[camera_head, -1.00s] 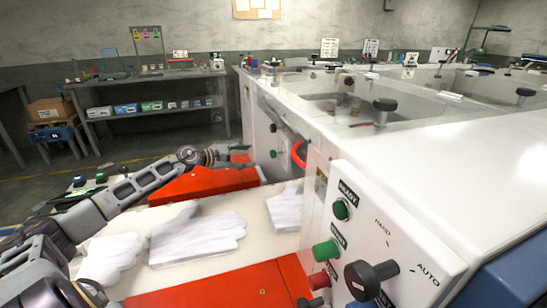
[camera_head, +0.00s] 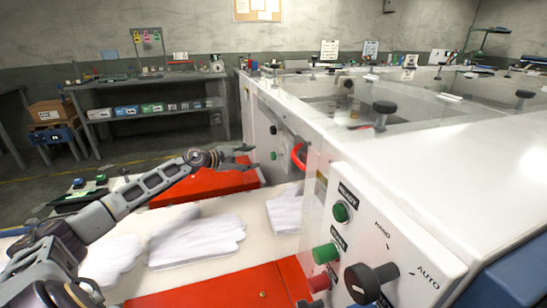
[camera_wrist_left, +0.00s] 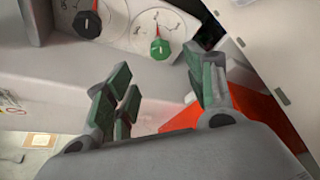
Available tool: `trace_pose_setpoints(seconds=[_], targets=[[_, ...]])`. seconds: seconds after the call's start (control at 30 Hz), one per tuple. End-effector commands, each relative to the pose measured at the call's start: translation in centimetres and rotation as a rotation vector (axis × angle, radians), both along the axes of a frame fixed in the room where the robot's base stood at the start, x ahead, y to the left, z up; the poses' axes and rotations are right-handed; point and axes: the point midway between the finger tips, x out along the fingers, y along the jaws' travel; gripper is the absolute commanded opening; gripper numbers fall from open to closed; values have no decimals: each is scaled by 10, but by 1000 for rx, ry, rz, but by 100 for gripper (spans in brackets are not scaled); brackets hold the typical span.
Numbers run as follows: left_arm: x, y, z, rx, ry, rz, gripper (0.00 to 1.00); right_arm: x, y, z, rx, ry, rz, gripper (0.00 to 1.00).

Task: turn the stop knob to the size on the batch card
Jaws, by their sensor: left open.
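In the left wrist view a green knob (camera_wrist_left: 160,47) with a pointer sits on a white round dial. A black knob with a red mark (camera_wrist_left: 88,25) sits on another dial to its left. I cannot tell which is the stop knob, and the dial marks are too small to read. My left gripper (camera_wrist_left: 160,80) is open and empty, its fingers short of the green knob and apart from it in the picture. In the head view my left gripper (camera_head: 248,157) is beside the white machine's side, above the red part. No batch card can be made out for certain. My right gripper is not in view.
White gloves (camera_head: 195,240) lie on the pale bed in front. A control panel (camera_head: 385,240) with green and red buttons and a black selector stands at the right. A red ring handle (camera_head: 299,155) sticks out of the machine near my gripper. A workbench (camera_head: 150,80) stands behind.

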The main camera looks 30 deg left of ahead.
Motion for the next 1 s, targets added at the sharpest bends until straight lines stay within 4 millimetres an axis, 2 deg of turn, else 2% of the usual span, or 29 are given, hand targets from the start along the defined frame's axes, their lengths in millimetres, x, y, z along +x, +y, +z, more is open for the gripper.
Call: trace_pose_setpoints(seconds=[1.0], targets=[[43, -20, -12, -1, -1, 0, 54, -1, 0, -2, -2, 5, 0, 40]])
